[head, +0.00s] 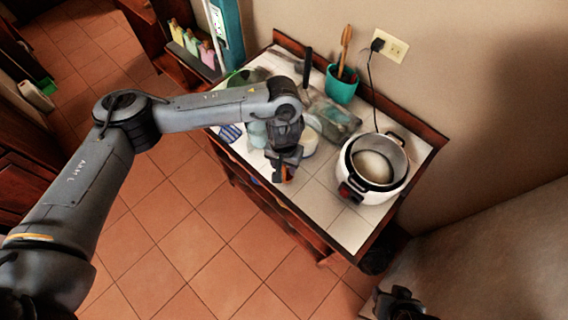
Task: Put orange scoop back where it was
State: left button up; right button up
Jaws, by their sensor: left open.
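My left gripper (284,172) is over the front edge of the tiled counter (318,203), pointing down, and is open. A small orange-red piece, likely the orange scoop (290,173), shows right at its fingertips. Most of the scoop is hidden by the gripper, and I cannot tell whether they touch. A dark part of my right gripper (400,304) shows at the bottom right edge, away from the counter. Its fingers cannot be made out.
A white cooker (347,187) with an open pot stands at the counter's right. A teal cup (341,88) with utensils is at the back, near a wall outlet (390,46). Bags and a striped blue item (230,132) lie left. Bare tiles lie between gripper and cooker.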

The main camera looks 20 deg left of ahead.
pick_arm(q)
notch_tip(320, 180, up, 12)
jog(key=p, duration=0.2)
jog(key=s+d+f+m+h, duration=0.3)
jog(key=s+d+m, duration=0.1)
jog(key=d, duration=0.5)
jog(key=s+d+f+m+h, duration=0.2)
jog(key=s+d+m, duration=0.1)
jog(key=d, duration=0.6)
jog(key=s+d+r+m+t+h, duration=0.1)
jog(key=s+d+r+t+h, duration=0.15)
jog(key=d, duration=0.25)
jog(key=s+d+r+m+t+h, duration=0.1)
jog(key=d+r+t+h, duration=0.15)
jog(key=d+r, duration=0.2)
jog(key=w+a+f+n+t+y, duration=0.1)
jog(key=a+f+n+t+y, duration=0.15)
jog(key=a, duration=0.55)
jog(key=w+a+f+n+t+y, duration=0.1)
jog(key=a+n+y, duration=0.2)
jog(key=a, duration=0.5)
jog(key=s+a+f+g+y, duration=0.2)
jog(key=s+a+f, duration=0.2)
jog(key=a, duration=0.5)
jog(key=s+a+f+g+y, duration=0.2)
jog(key=s+a+f, duration=0.3)
jog(key=s+a, duration=0.4)
jog(key=shift+s+a+n+g, duration=0.15)
jog(key=shift+s+n+g, duration=0.1)
jog(key=shift+n+g, duration=0.25)
